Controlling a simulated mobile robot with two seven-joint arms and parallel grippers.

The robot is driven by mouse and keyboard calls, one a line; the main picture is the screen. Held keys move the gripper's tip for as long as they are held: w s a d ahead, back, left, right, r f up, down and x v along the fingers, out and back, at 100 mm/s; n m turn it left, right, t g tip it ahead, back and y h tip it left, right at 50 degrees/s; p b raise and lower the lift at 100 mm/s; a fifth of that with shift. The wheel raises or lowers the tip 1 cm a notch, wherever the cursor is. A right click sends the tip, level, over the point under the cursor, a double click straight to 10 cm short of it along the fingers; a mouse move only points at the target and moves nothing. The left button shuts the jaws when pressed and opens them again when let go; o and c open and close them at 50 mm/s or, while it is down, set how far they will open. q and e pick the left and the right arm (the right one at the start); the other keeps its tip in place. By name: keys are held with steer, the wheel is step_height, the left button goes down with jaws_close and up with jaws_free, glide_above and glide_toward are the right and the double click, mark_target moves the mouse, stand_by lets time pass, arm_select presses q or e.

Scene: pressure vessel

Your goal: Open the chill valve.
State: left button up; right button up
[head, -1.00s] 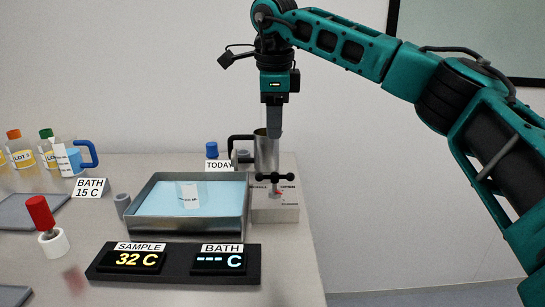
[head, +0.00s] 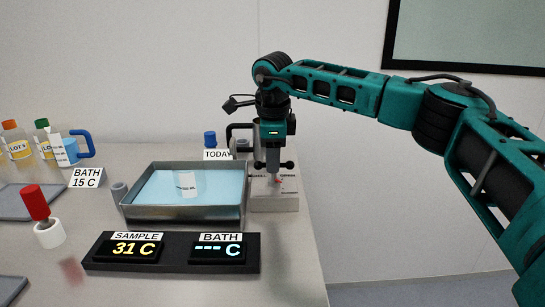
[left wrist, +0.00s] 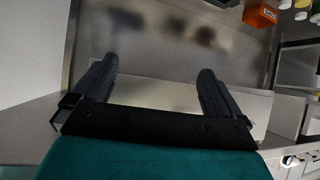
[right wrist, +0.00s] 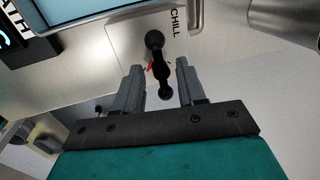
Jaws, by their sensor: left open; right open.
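The chill valve is a pale block (head: 275,202) at the right of the bath tray, with a black bar handle (head: 290,165) on top. My right gripper (head: 273,157) points straight down over the handle. In the right wrist view the handle (right wrist: 155,42) lies lengthwise between the two open fingers, with a gap on each side; a red pointer (right wrist: 149,67) shows beside it. The block there reads CHILL. My left gripper (left wrist: 155,75) is open and empty, seen only in the left wrist view.
The bath tray (head: 182,222) holds blue liquid and a labelled beaker (head: 187,184). The display (head: 172,253) in front reads SAMPLE 31 C and BATH dashes. A steel pitcher with a black handle (head: 238,127) stands behind my right gripper. A red-topped item (head: 36,202) stands at left.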

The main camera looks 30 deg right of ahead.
steer(key=shift+f, duration=0.15)
steer(key=shift+c, duration=0.3)
jaws_close()
